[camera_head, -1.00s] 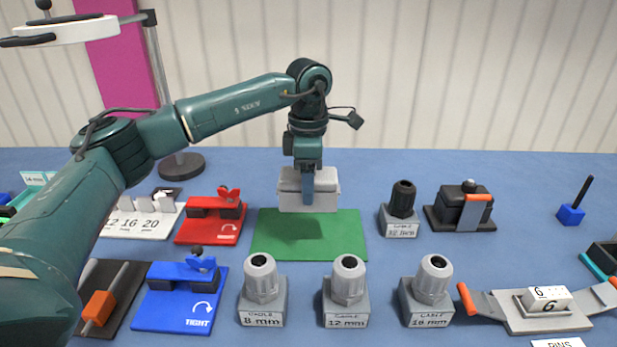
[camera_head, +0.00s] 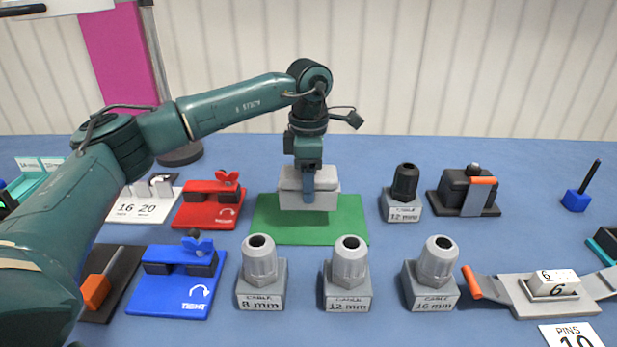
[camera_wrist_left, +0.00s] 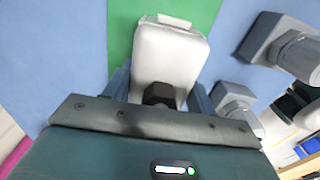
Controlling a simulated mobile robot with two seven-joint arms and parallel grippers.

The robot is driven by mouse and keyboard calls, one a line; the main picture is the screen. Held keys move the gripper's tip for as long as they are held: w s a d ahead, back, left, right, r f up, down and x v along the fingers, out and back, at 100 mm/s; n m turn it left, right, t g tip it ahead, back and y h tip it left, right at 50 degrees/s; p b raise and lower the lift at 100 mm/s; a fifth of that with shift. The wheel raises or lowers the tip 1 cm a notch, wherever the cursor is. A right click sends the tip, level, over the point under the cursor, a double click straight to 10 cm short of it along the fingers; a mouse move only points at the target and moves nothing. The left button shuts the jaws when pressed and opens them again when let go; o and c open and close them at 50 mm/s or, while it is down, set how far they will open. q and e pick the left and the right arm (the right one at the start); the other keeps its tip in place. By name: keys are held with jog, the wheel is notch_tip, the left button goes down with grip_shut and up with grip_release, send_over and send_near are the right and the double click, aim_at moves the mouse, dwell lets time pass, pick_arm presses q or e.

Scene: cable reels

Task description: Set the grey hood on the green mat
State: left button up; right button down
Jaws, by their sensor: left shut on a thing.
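The grey hood (camera_head: 322,189) is a light grey box-like cover with a rim around its upper part. My left gripper (camera_head: 308,190) points down and is shut on the grey hood. The hood is over the back part of the green mat (camera_head: 310,233); I cannot tell for sure whether its underside touches the mat. In the left wrist view the hood (camera_wrist_left: 168,62) sits between the fingers, with a strip of green mat (camera_wrist_left: 119,40) beside and beyond it. My right gripper is not in view.
A red clamp block (camera_head: 210,205) stands left of the mat, and a 12 mm cable gland (camera_head: 403,195) right of it. Several grey glands, one an 8 mm gland (camera_head: 261,275), and a blue clamp block (camera_head: 172,285) stand in front. Blue table is bare behind the mat.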

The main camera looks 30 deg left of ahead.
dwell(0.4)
pick_arm(q)
jog(key=shift+f, duration=0.1)
jog(key=shift+f+b, duration=0.6)
jog(key=shift+f, duration=0.4)
jog(key=shift+f+b, duration=0.8)
jog(key=shift+f, duration=0.35)
